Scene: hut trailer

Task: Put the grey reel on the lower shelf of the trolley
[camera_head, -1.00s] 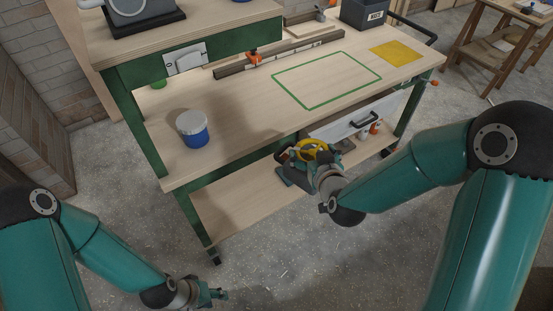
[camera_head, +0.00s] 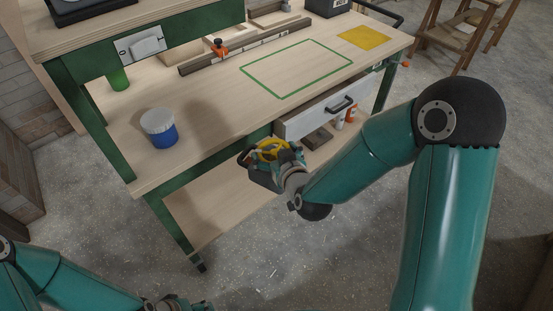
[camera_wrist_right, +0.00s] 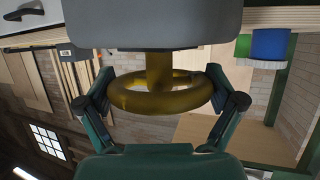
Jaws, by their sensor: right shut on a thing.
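My right gripper (camera_head: 277,163) is shut on a yellow ring (camera_head: 270,149), which also shows between the fingers in the right wrist view (camera_wrist_right: 160,103). A yellow stem joins the ring to a grey body (camera_wrist_right: 150,25), which I take to be the grey reel. My left gripper (camera_head: 178,304) is at the bottom edge, partly cut off.
A white drawer front (camera_head: 315,120) with a black handle is right of the gripper. Small bottles (camera_head: 345,118) and a brown block (camera_head: 318,138) sit below it. A blue-and-white tub (camera_head: 160,128) and a green cup (camera_head: 118,79) stand on the worktop. Speckled floor lies in front.

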